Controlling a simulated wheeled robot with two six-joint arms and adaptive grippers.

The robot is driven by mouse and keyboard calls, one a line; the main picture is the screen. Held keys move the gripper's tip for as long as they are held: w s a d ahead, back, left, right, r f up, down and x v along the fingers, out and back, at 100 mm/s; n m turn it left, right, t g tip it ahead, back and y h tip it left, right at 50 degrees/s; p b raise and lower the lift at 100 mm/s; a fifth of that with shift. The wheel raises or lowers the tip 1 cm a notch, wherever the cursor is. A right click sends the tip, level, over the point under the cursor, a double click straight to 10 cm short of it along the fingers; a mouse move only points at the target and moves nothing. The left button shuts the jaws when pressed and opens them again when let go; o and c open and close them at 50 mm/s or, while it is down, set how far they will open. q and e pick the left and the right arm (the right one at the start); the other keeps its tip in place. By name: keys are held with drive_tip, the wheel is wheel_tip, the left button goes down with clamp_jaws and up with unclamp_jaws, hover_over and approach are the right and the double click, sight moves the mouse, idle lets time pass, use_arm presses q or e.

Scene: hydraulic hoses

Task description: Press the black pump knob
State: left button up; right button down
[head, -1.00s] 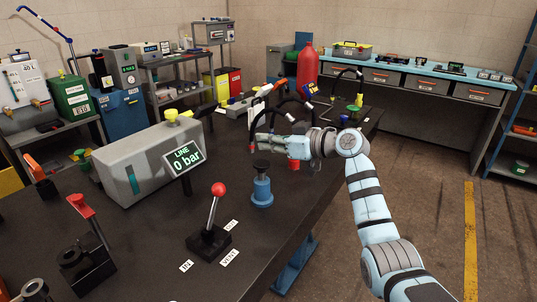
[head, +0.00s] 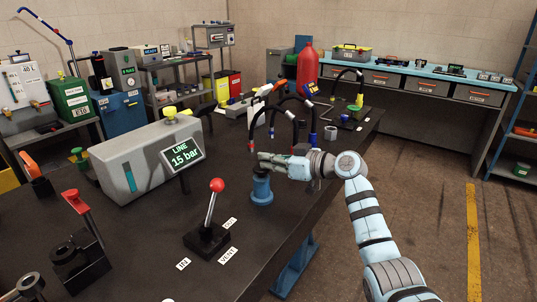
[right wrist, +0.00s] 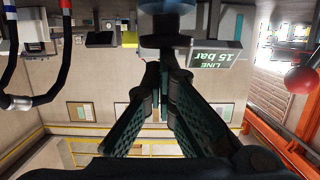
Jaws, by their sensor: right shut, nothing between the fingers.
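The blue pump (head: 261,191) stands on the dark bench, with its black knob at the top, mostly hidden by my right gripper in the head view. My right gripper (head: 264,161) is shut and empty, lying across the pump top. In the right wrist view, which is upside down, the black knob (right wrist: 166,41) shows right at the fingertips of my right gripper (right wrist: 163,62); it seems to touch them. The line display (head: 183,155) reads 15 bar. My left gripper is out of view.
A lever with a red ball (head: 217,185) stands in front of the pump. The grey tank (head: 145,163) is to the left. Black hoses (head: 275,112) arch just behind my gripper.

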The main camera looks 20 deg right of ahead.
wheel_tip(320, 180, up, 5)
drive_tip(key=p, duration=0.4)
drive_tip(key=shift+f, duration=0.2)
drive_tip(key=v, duration=1)
drive_tip(key=shift+f, duration=0.2)
idle(1.4)
